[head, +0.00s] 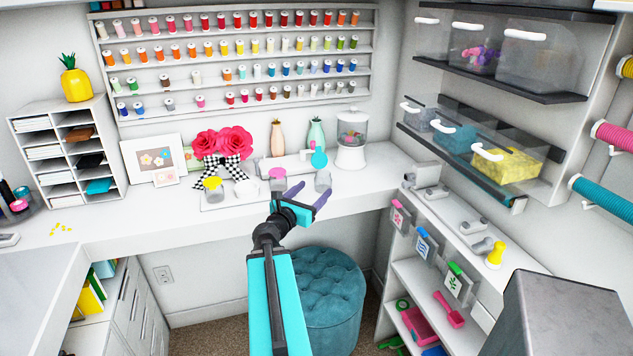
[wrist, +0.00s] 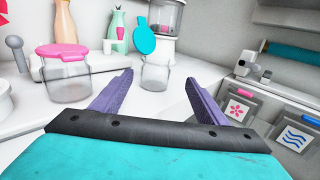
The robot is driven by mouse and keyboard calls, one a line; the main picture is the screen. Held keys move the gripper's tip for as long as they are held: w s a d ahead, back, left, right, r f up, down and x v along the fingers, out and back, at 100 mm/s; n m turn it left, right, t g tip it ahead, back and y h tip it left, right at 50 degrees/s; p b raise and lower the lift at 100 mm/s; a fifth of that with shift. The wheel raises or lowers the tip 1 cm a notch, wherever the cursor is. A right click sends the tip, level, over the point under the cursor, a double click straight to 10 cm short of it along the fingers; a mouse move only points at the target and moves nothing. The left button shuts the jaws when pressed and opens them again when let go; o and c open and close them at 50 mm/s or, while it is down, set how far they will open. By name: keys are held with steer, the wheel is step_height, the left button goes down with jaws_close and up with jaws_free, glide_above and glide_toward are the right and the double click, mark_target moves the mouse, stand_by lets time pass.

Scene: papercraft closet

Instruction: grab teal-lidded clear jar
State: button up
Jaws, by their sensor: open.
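The clear jar (head: 322,180) stands on the white counter, with its round teal lid (head: 319,157) raised upright behind and above it. In the wrist view the jar (wrist: 155,75) is straight ahead, its teal lid (wrist: 144,37) tipped up at upper left. My gripper (head: 312,193) is open and empty at the counter's front edge. In the wrist view its purple fingers (wrist: 160,80) point at the jar, one on each side of its line. The jar appears just beyond the fingertips; the exact gap is hard to tell.
A pink-lidded clear jar (wrist: 65,75) stands close on the left. A jar with a yellow lid (head: 213,187) is further left. A shelf unit (head: 440,240) is at right.

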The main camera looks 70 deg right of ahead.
mark_target(326, 174)
steer(key=shift+w+r, duration=0.15)
steer(key=shift+w, duration=0.3)
steer(key=shift+s+d+p, duration=0.15)
steer(key=shift+d+p, duration=0.15)
steer(key=shift+d, duration=1.1)
steer(key=shift+s+d+p, duration=0.2)
steer(key=shift+d+p, duration=0.1)
steer(key=shift+d, duration=1.05)
steer(key=shift+s+d+p, duration=0.15)
steer(key=shift+d+p, duration=0.15)
steer(key=shift+d, duration=1.1)
steer(key=shift+d, duration=0.1)
steer(key=shift+s+d+p, duration=0.15)
steer(key=shift+d+p, duration=0.2)
steer(key=shift+d, duration=1)
steer(key=shift+s+d+p, duration=0.15)
steer(key=shift+d+p, duration=0.2)
steer(key=shift+d, duration=0.95)
steer(key=shift+w, duration=0.1)
steer(key=c, duration=1.1)
steer(key=shift+r, duration=0.1)
steer(key=shift+r+b, duration=0.3)
steer(key=shift+r, duration=4.6)
